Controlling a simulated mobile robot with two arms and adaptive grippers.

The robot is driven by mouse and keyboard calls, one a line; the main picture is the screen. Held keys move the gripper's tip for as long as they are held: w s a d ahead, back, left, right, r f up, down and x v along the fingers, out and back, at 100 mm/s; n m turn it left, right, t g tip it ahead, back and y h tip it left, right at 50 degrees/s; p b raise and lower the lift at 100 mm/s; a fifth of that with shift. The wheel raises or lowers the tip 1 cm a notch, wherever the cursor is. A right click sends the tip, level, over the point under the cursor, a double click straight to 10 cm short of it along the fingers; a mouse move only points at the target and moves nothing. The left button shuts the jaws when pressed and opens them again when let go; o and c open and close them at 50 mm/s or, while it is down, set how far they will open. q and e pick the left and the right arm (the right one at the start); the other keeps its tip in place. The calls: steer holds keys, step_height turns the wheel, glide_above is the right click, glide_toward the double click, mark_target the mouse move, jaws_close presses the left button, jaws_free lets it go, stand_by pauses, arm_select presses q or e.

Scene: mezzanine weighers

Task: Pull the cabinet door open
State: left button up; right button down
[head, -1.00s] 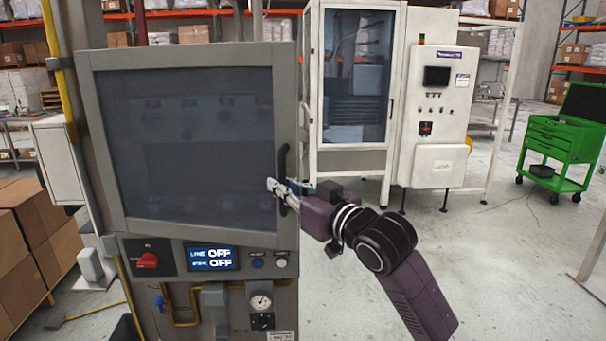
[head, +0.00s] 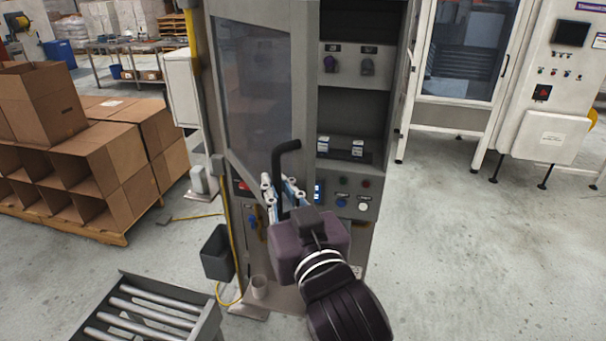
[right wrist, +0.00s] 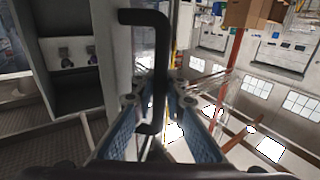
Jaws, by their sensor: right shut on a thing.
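The grey cabinet door (head: 257,85), with a dark window, stands swung partly open on its left side. Its black handle (head: 279,170) is at the door's free edge. My right gripper (head: 280,192) is shut on the handle; in the right wrist view the handle (right wrist: 153,60) runs between its two fingers (right wrist: 155,105). The cabinet (head: 388,115) shows its inside to the right of the door, with knobs on a panel and small boxes on a shelf. My left gripper is not in view.
Cardboard boxes (head: 90,150) are stacked on a pallet at left. A white machine (head: 555,80) stands behind at right. Floor at right is clear.

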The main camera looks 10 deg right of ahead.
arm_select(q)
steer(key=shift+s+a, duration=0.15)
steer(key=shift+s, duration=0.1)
arm_select(e)
steer(key=shift+s+a+f, duration=0.2)
steer(key=shift+s+a, duration=0.05)
steer(key=shift+a, duration=0.4)
steer(key=c, duration=2.3)
jaws_free()
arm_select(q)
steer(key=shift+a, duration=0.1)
arm_select(e)
steer(key=shift+o, duration=0.2)
steer(key=shift+s+d+r, duration=0.15)
steer(key=shift+s, duration=0.05)
steer(key=shift+w, duration=0.1)
